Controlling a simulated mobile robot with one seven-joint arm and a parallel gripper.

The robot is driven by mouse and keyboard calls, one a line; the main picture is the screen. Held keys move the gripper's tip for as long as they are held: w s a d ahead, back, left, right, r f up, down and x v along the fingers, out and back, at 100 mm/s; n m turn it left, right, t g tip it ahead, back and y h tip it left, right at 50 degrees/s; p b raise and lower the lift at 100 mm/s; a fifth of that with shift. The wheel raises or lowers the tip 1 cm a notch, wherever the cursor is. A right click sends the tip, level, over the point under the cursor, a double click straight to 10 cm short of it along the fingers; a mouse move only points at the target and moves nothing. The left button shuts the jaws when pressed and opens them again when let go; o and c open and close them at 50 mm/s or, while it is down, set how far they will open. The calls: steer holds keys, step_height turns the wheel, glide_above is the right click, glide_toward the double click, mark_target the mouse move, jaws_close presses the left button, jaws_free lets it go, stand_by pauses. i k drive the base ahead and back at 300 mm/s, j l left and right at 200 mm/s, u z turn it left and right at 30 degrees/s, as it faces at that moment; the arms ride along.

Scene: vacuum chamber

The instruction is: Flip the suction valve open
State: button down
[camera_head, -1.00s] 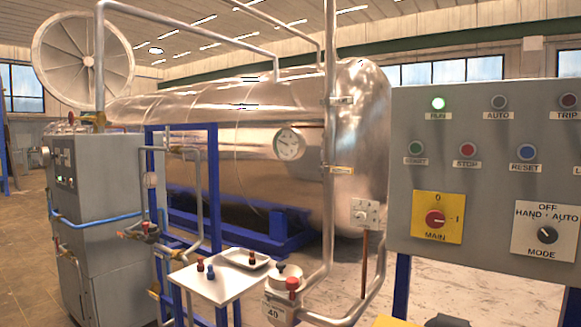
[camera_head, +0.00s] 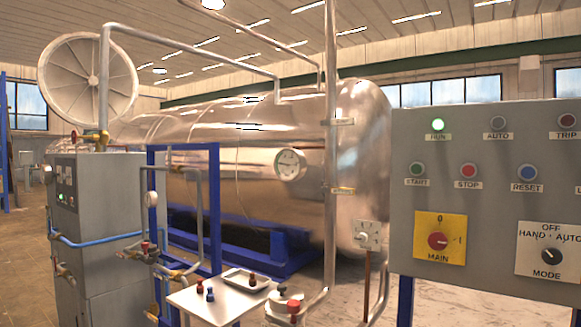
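No label naming the suction valve can be read, so I cannot tell which valve it is. A brass valve with a red handle (camera_head: 96,138) sits on the pipe above the grey pump cabinet (camera_head: 105,225). A small red-topped valve (camera_head: 146,247) is on the pipework beside the blue frame. Another red-topped fitting (camera_head: 293,306) stands at the foot of the tall vertical pipe, partly cut off by the lower edge. The handle positions are too small to read as open or shut. My gripper is not in view.
A large shiny tank (camera_head: 260,150) with a round gauge (camera_head: 290,164) fills the middle. A grey control panel (camera_head: 480,190) stands at right, its green RUN lamp lit. A white table (camera_head: 205,310) holds a tray and small bottles. Open floor shows at far left.

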mark_target(347, 191)
steer(key=i+j+z, duration=0.3)
steer(key=i+j, duration=0.2)
steer(key=i+j+z, duration=0.35)
steer(key=i+j, duration=0.15)
steer(key=j, duration=0.15)
steer(key=i+j+z, duration=0.15)
steer(key=j, duration=0.2)
steer(key=i+j+z, duration=0.15)
steer(key=j, duration=0.25)
steer(key=i+j+z, duration=0.2)
steer(key=j, duration=0.2)
steer(key=i, duration=0.05)
